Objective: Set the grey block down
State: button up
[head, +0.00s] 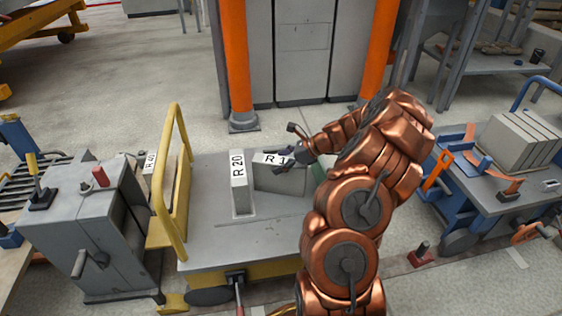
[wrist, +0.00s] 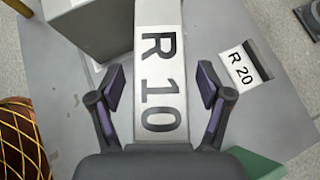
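The grey block marked R 10 (head: 281,178) rests on the grey top of the trolley (head: 270,235), as far as I can tell. Its white label is partly covered by my gripper (head: 290,155) in the head view. In the wrist view the block (wrist: 159,75) runs between the two fingers of my gripper (wrist: 160,86). The fingers are spread on either side of it, with a visible gap on both sides. The block's lower end is hidden by the gripper body. Its underside does not show.
A second grey block marked R 20 (head: 240,185) stands left of it. A green piece (wrist: 258,164) lies close by. A yellow rail (head: 168,165) bounds the trolley's left. Its front top is clear.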

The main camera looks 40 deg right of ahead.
dwell(0.3)
jog(key=v, duration=1.2)
jog(key=s+a+r+n+g+p, duration=0.3)
jog(key=a+r+n+p, duration=0.45)
jog(key=a+r, duration=0.55)
jog(key=s+a+r+n+g+p, duration=0.3)
jog(key=a+r+n+p, duration=0.3)
jog(key=a+r+p, duration=0.65)
jog(key=s+a+r+n+g+h+p, duration=0.1)
jog(key=s+a+r+n+h+p, duration=0.2)
jog(key=s+r+n+p, duration=0.4)
jog(key=s+a+r+n+g+h+p, duration=0.2)
jog(key=s+a+r+n+h+p, duration=0.2)
jog(key=s, duration=1.3)
notch_tip(320, 180, up, 6)
jog(key=a+n+p, duration=0.1)
jog(key=n+p, duration=0.2)
jog(key=p, duration=0.2)
jog(key=shift+s+g, duration=0.3)
